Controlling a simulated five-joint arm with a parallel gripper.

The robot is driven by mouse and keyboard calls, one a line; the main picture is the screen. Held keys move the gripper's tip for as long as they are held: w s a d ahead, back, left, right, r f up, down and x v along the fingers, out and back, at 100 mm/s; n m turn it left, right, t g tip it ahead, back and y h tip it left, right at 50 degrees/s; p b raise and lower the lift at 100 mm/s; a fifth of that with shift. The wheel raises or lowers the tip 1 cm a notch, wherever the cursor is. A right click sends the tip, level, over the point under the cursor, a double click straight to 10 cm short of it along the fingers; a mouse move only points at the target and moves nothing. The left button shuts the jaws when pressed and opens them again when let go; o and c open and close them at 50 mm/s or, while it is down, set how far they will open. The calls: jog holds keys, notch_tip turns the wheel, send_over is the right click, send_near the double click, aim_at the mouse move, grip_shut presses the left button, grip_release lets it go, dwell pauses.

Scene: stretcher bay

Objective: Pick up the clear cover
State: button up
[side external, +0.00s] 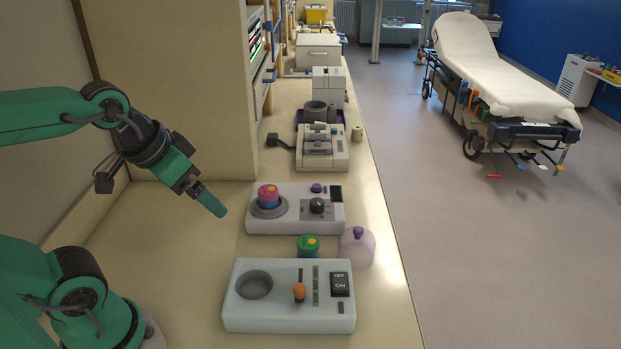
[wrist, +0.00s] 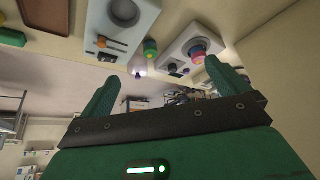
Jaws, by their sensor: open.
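The clear cover (side external: 358,250) is a see-through, pinkish dome with a purple knob on top. It stands on the bench near its right edge, between two panel devices and right of a green-capped jar. It also shows small in the wrist view (wrist: 139,72), between the finger lines, its outline hard to make out. My gripper (side external: 213,204) is above the bench at the left, well apart from the cover. In the wrist view its two fingers are spread with nothing between them.
The front device (side external: 290,318) has an empty round well, an orange knob and an ON/OFF switch. The device behind it (side external: 277,226) holds a pink-and-blue jar (side external: 268,195). A green jar (side external: 308,247) stands between them. More equipment lines the bench behind. The bench left of the devices is clear.

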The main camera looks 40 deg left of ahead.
jog(key=n+g, duration=0.2)
jog(key=g, duration=0.3)
send_over(358, 242)
jog(key=w+a, duration=0.2)
jog(key=f, duration=1.4)
jog(key=shift+s+d+f, duration=0.15)
jog(key=shift+s+f, duration=0.1)
jog(key=shift+f, duration=0.05)
jog(key=shift+w+d+f+g, duration=0.2)
jog(key=shift+f+g, duration=0.1)
jog(key=shift+f, duration=4.1)
